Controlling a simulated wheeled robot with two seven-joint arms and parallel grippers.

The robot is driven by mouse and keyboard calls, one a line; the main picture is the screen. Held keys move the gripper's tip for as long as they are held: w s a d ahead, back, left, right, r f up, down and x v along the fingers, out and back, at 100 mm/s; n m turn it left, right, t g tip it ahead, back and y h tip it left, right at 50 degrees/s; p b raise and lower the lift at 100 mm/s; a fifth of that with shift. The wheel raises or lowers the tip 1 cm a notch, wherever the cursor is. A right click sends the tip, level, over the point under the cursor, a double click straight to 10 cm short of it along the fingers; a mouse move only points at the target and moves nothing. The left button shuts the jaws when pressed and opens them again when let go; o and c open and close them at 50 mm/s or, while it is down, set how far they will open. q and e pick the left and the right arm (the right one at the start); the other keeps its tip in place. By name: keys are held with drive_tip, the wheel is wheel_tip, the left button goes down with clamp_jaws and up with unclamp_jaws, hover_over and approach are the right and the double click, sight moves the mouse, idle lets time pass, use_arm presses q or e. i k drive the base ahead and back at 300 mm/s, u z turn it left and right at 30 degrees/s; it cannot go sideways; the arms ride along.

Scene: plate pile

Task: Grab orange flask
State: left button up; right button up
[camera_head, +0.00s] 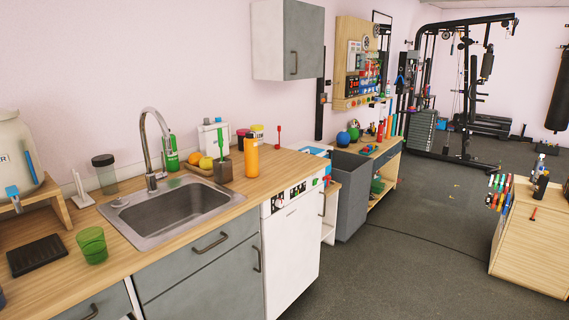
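The flask's front side is unobstructed. Neither of my grippers shows in the head view.
The metal sink (178,211) and its tall faucet (150,150) are left of the flask. A green cup (92,245) stands near the counter's front left. A grey wall cabinet (289,40) hangs above. Open dark floor (400,250) lies to the right.

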sight(250, 145)
drive_tip(key=z, duration=0.9)
drive_tip(key=k, duration=1.15)
drive_tip(key=z, duration=0.55)
drive_tip(key=i, duration=1.75)
drive_tip(key=u, duration=0.95)
drive_tip(key=i, duration=1.95)
drive_tip(key=u, duration=1.1)
